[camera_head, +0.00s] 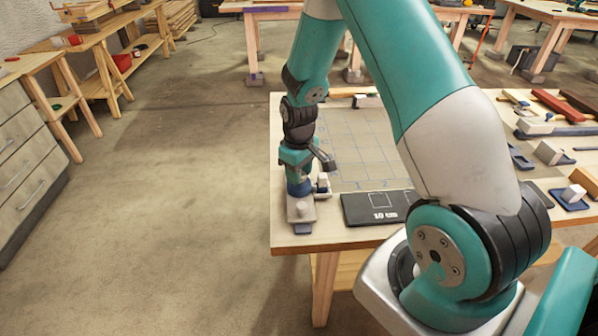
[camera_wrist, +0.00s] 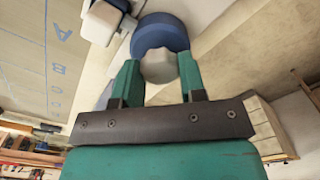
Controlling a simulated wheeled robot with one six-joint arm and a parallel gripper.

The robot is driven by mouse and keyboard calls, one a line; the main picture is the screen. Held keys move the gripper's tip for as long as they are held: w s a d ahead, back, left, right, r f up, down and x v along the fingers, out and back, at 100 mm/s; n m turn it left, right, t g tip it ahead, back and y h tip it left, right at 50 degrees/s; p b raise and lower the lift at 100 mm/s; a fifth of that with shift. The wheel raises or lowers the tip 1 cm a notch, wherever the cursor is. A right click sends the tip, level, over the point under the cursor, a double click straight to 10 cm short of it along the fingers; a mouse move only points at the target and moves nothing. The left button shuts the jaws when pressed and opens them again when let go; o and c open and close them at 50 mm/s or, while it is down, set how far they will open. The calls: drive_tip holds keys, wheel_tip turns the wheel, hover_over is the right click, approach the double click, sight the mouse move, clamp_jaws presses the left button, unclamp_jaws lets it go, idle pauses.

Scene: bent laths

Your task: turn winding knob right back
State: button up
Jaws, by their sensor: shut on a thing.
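The winding knob is pale and faceted and shows between my gripper's teal fingers in the wrist view (camera_wrist: 158,66). A round blue body (camera_wrist: 160,35) lies right behind it. My gripper (camera_wrist: 160,82) is shut on the knob, one finger on each side. In the head view my gripper (camera_head: 299,176) points down at the table's near left corner, over the blue and pale device (camera_head: 300,208). The knob itself is hidden there by the gripper.
A small white block (camera_head: 323,181) stands close to the right of the gripper. A black plate (camera_head: 376,207) and a gridded grey mat (camera_head: 358,150) lie on the table (camera_head: 345,238). Several tools and blocks fill its right side. The floor to the left is clear.

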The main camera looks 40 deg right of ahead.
drive_tip(key=shift+n, duration=1.2)
drive_tip(key=o, duration=0.9)
drive_tip(key=shift+r, duration=0.15)
wheel_tip(320, 180, up, 17)
drive_tip(key=shift+r+b, duration=0.1)
drive_tip(key=shift+b, duration=0.75)
